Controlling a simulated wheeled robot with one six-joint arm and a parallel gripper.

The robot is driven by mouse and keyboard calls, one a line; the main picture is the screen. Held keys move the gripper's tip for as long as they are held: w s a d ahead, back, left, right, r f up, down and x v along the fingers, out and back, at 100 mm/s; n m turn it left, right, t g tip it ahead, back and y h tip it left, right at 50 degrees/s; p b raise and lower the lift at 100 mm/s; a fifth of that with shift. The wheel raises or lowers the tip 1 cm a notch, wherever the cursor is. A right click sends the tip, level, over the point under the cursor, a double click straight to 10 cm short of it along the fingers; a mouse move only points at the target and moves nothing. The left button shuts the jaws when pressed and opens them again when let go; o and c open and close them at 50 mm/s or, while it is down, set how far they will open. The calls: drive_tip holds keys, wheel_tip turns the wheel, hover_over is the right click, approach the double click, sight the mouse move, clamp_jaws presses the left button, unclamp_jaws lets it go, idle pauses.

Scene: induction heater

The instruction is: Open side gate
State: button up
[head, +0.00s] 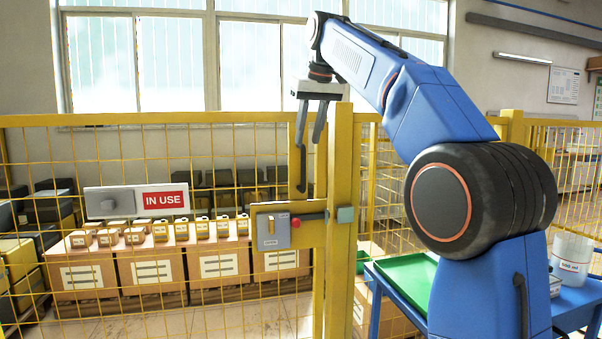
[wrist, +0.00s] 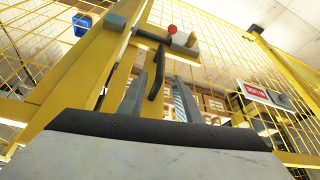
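The side gate is a yellow mesh panel (head: 230,120) beside a thick yellow post (head: 339,180). A black bar handle (head: 299,168) hangs on the gate's edge; it also shows in the wrist view (wrist: 156,75). Below it is a latch with a grey plate (head: 272,230) and a red knob (head: 296,222), seen in the wrist view too (wrist: 172,29). My gripper (head: 309,140) points down near the top of the handle, fingers apart and empty. In the wrist view the handle appears between the fingers (wrist: 159,78); contact cannot be told. The gate looks shut.
An "IN USE" sign (head: 165,200) hangs on the mesh to the left. Behind the fence are cartons (head: 145,272) with small yellow items on top. A blue cart (head: 390,290) with a green tray (head: 408,275) and a white bucket (head: 571,258) stands to the right.

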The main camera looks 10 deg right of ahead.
sight(302, 167)
drive_tip(key=x, duration=1.2)
drive_tip(key=shift+f, duration=0.15)
drive_tip(key=shift+c, duration=0.3)
clamp_jaws()
